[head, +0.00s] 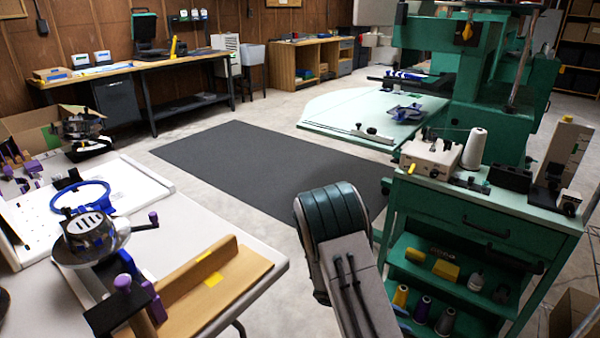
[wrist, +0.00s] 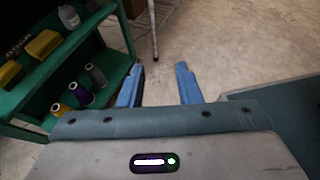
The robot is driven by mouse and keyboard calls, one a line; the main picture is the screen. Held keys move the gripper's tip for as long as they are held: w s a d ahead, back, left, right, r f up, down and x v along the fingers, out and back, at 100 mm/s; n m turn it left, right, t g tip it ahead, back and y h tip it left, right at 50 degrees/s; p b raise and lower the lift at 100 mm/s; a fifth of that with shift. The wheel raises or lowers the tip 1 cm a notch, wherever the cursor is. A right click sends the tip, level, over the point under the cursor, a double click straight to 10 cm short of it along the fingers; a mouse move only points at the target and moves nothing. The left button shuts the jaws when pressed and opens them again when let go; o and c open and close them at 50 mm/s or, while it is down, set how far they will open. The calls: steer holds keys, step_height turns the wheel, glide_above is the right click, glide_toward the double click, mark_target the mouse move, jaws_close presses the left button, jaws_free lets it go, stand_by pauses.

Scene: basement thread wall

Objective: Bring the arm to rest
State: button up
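My arm (head: 340,250) shows in the head view at the bottom centre, between the white table and the green cart. My gripper is out of sight in the head view. In the wrist view, the two blue fingers of my gripper (wrist: 158,86) are spread apart with bare concrete floor between them. Nothing is held. The gripper is beside the green cart's lower shelves, and the left finger appears close to the shelf edge; I cannot tell the exact gap.
The green cart (head: 480,222) holds thread cones and boxes at right. The white table (head: 250,248) with clamping gear stands at left. A dark mat (head: 250,165) covers clear floor ahead. A large green machine (head: 450,90) stands behind the cart.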

steer(key=s+a+r+m+t+y+p, duration=0.1)
steer(key=s+a+r+m+y+p, duration=0.2)
steer(key=r, duration=1.2)
steer(key=s+a+r+m+t+y+p, duration=0.2)
steer(key=s+a+r+m+y+p, duration=0.2)
steer(key=s+r+m+p, duration=0.4)
steer(key=s+a+r+m+t+y+p, duration=0.2)
steer(key=s+r+m+y+p, duration=0.3)
steer(key=r, duration=1.7)
steer(key=a+p, duration=0.1)
steer(key=p, duration=0.3)
steer(key=shift+s+a+m+y, duration=0.25)
steer(key=shift+s+m+y, duration=0.05)
steer(key=shift+s+y, duration=0.1)
steer(key=shift+s, duration=0.1)
